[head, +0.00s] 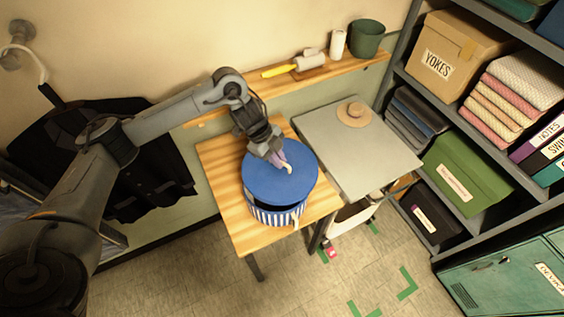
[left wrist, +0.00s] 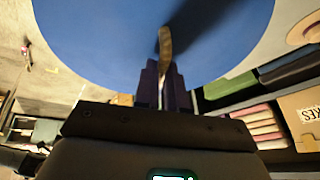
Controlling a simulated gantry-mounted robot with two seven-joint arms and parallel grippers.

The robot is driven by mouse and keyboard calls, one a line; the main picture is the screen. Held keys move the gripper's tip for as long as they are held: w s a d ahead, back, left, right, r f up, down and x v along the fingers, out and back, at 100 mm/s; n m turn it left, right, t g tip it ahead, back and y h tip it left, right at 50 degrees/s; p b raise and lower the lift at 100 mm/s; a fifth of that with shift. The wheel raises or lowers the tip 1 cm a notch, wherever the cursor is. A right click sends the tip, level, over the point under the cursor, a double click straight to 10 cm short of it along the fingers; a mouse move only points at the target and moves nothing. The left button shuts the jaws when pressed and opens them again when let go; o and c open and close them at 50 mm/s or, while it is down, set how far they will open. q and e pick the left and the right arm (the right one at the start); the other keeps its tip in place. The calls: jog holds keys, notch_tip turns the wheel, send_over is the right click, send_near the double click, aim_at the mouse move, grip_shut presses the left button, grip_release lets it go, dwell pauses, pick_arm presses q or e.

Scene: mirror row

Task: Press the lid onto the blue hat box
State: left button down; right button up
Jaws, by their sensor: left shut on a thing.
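The round blue lid (head: 265,185) is over the blue-and-white striped hat box (head: 272,216) on the small wooden table. A dark gap shows between lid and box at the near left, so the lid is not flush there. My left gripper (head: 281,163) is above the lid, shut on the pale loop at its top. In the left wrist view the lid (left wrist: 100,35) fills the top, with the tan loop (left wrist: 165,45) between the fingers. A pale strap end hangs at the box's right side. The far side of the box is hidden. My right gripper is not in view.
A grey table (head: 385,160) with a straw hat (head: 354,112) adjoins the wooden table (head: 222,190) on the right. A wall shelf (head: 340,72) runs behind, holding a brush and a green pot (head: 367,38). Dark clothes hang at left; loaded shelving stands at right.

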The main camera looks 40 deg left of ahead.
aim_at(274, 167)
pick_arm(q)
jog(key=shift+s+a+r, duration=0.1)
jog(key=shift+s+a, duration=0.25)
jog(key=shift+s, duration=0.15)
jog(key=shift+f+b, duration=0.85)
jog(key=shift+b, duration=0.1)
notch_tip(274, 167, down, 3)
jog(key=b, duration=0.2)
jog(key=shift+r+b, duration=0.15)
jog(key=shift+b, duration=0.15)
jog(key=shift+f+b, duration=0.3)
jog(key=shift+f, duration=0.6)
jog(key=shift+f+p, duration=0.15)
jog(key=shift+p, duration=0.25)
jog(key=shift+f, duration=0.15)
jog(key=shift+f, duration=0.1)
dwell(0.5)
jog(key=shift+f, duration=0.15)
dwell(0.5)
